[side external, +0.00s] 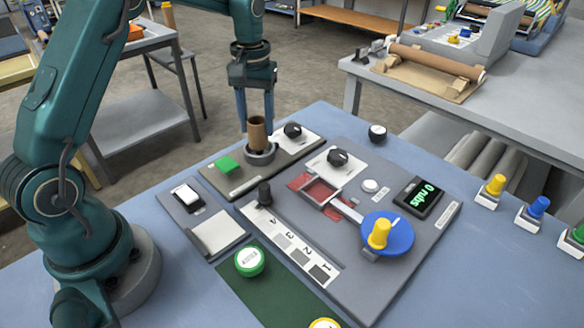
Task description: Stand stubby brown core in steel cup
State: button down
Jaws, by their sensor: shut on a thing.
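The stubby brown core (257,135) is a short, upright brown tube with an open top. My gripper (256,122) points straight down and is shut on the core, one finger on each side. The steel cup (262,158) is a low, round grey ring on a grey plate, directly below the core. The core's lower end overlaps the cup's rim in this view. I cannot tell whether it rests on the cup's floor or hangs a little above it.
A larger grey panel (400,262) with a blue disc (400,240) lies to the right.

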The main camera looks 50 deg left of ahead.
jog(key=shift+f, duration=0.2)
dwell(0.4)
jog(key=shift+f, duration=0.85)
jog(key=shift+f, duration=0.4)
dwell(0.6)
grip_release()
dwell(0.3)
jog(key=shift+r, duration=0.1)
jog(key=shift+r, duration=3.45)
